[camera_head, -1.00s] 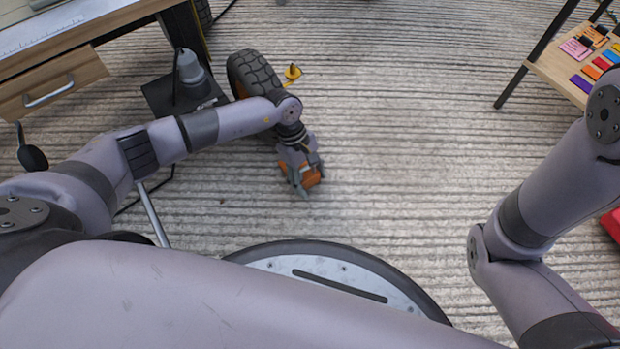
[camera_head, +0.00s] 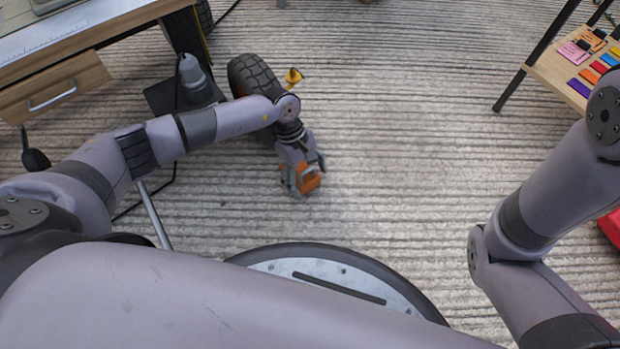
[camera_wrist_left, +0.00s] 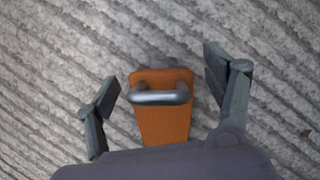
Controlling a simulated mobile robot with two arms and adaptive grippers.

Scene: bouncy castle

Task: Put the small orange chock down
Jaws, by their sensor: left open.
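The small orange chock (camera_head: 309,178) is at my left gripper, low over or on the ribbed grey floor. In the left wrist view the chock (camera_wrist_left: 162,118) shows an orange face with a grey metal handle across it. My left gripper (camera_head: 299,190) points down at it from above. In the left wrist view its two fingers (camera_wrist_left: 160,95) are spread, one on each side of the chock, with gaps between them and the chock. My right arm is at the right of the head view, but its gripper is out of the picture.
A black wheel (camera_head: 254,76) with a yellow piece (camera_head: 293,76) beside it lies beyond my left arm. A wooden desk (camera_head: 60,80) stands at the left. A small wooden table (camera_head: 556,76) with coloured cards stands at the right. The floor (camera_head: 410,150) between them is clear.

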